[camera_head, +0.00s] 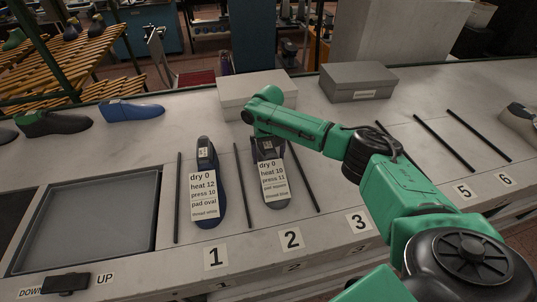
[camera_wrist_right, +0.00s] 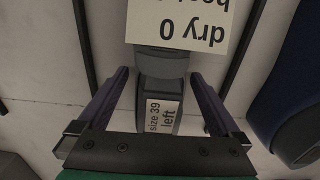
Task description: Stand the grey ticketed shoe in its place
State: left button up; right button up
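The grey ticketed shoe (camera_head: 277,200) lies on the bench in the lane marked 2, between two black rods. A small label there reads size 39 left. The ticket hides part of the shoe. My left gripper is not in view.
A dark blue ticketed shoe (camera_head: 207,155) lies in lane 1. A grey tray (camera_head: 152,228) is at the front left. Two boxes (camera_head: 257,84) (camera_head: 357,82) stand behind. Lanes 3 to 6 have black rods.

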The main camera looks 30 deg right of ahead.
jog(key=shift+r, duration=0.1)
notch_tip(320, 180, up, 12)
jog(key=b, duration=0.3)
notch_tip(320, 180, up, 4)
jog(key=p, duration=0.6)
jog(key=shift+r, duration=0.2)
jog(key=s+a+p, duration=0.2)
jog(key=s+p, duration=0.1)
jog(key=s, duration=0.7)
jog(key=s+a+p, duration=0.3)
jog(key=s+p, duration=0.1)
jog(key=s, duration=0.7)
jog(key=shift+s+a, duration=0.2)
jog(key=shift+a, duration=0.05)
